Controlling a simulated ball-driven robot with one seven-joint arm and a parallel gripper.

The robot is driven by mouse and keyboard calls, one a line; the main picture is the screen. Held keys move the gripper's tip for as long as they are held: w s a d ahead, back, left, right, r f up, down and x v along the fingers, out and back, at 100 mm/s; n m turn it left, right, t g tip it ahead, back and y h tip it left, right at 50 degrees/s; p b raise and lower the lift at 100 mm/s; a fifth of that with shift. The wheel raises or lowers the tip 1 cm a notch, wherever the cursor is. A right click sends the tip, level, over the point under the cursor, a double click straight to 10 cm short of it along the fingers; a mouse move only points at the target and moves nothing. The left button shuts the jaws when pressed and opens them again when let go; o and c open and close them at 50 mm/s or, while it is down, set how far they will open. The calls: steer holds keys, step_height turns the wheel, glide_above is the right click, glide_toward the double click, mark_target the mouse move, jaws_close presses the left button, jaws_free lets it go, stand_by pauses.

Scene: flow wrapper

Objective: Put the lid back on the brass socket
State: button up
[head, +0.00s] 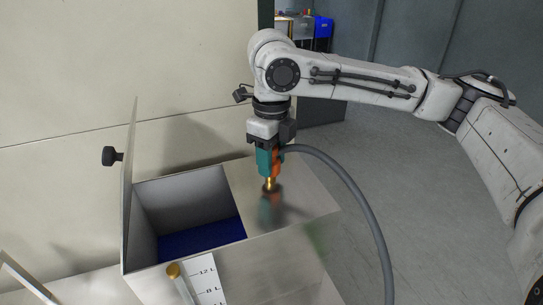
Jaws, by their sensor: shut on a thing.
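My gripper (270,146) points down above the right part of a steel box top. It is shut on a teal and orange hose coupling (264,163). The coupling's brass-coloured lower end (269,184) is at the steel top, over a dark round patch. I cannot tell whether it is seated in a socket there or just above it. A small round brass-coloured piece (173,270) sits at the box's front edge; I cannot tell whether it is the lid or the socket. No other small lid is clearly visible.
A grey hose (361,205) curves from the coupling down to the right. The steel box (300,210) has an open compartment with a dark blue bottom (203,243). Its hinged panel (128,195) with a black knob (112,156) stands upright. A litre scale (207,284) is in front.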

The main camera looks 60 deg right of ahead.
stand_by(0.3)
steer(key=o, duration=1.7)
steer(key=shift+c, duration=0.2)
steer(key=shift+r, duration=0.1)
steer(key=shift+r+p, duration=3.15)
steer(key=shift+r, duration=0.3)
steer(key=shift+c, duration=0.4)
jaws_close()
